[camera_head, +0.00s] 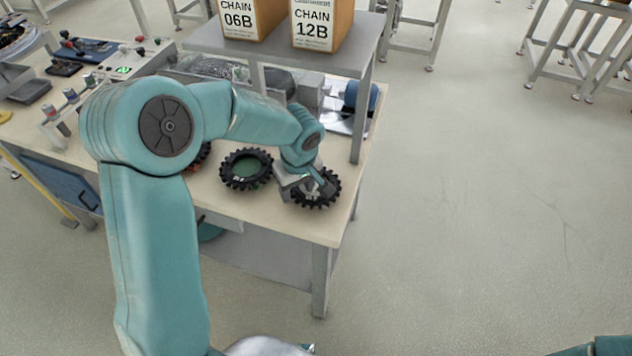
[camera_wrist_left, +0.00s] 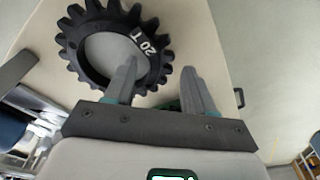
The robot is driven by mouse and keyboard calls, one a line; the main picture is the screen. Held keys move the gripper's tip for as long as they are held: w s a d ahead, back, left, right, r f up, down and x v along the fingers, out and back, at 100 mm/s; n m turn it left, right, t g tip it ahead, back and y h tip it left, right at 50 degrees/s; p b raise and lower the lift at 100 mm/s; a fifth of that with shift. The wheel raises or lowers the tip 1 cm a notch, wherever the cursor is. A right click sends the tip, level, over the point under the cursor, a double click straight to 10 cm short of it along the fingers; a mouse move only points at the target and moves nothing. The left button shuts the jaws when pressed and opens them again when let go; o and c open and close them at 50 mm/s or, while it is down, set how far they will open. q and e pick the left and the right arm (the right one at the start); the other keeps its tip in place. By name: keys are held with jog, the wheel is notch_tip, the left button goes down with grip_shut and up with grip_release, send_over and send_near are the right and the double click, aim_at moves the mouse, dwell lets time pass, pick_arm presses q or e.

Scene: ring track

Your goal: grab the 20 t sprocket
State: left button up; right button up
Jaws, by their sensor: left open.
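The 20 t sprocket (camera_head: 333,190) is a black toothed ring lying flat near the table's right front corner. In the left wrist view the sprocket (camera_wrist_left: 113,20) shows a white "20 T" label on its face. My left gripper (camera_head: 318,184) is at this sprocket, partly covering it. In the left wrist view my left gripper (camera_wrist_left: 160,72) is open. One finger overlaps the ring by the label at its inner edge, and the other is outside the teeth. I cannot tell the fingertips' height or any contact. My right gripper is not in view.
Another black sprocket (camera_head: 231,180) lies left of it on the table (camera_head: 265,208). A third, partly hidden by my arm, lies further left. A grey shelf (camera_head: 352,60) with chain boxes (camera_head: 313,37) stands behind. Open floor (camera_head: 480,200) is to the right.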

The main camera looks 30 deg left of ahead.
pick_arm(q)
jog(key=shift+a+f, duration=0.1)
jog(key=shift+f, duration=0.1)
jog(key=shift+s+r, duration=0.1)
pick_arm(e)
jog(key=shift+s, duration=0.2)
pick_arm(q)
grip_shut()
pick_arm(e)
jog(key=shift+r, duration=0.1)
pick_arm(q)
jog(key=shift+w+r+p, duration=0.2)
jog(key=shift+r+p, duration=0.4)
jog(key=shift+r, duration=0.8)
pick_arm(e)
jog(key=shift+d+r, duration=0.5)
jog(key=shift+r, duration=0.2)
pick_arm(q)
jog(key=shift+r, duration=0.1)
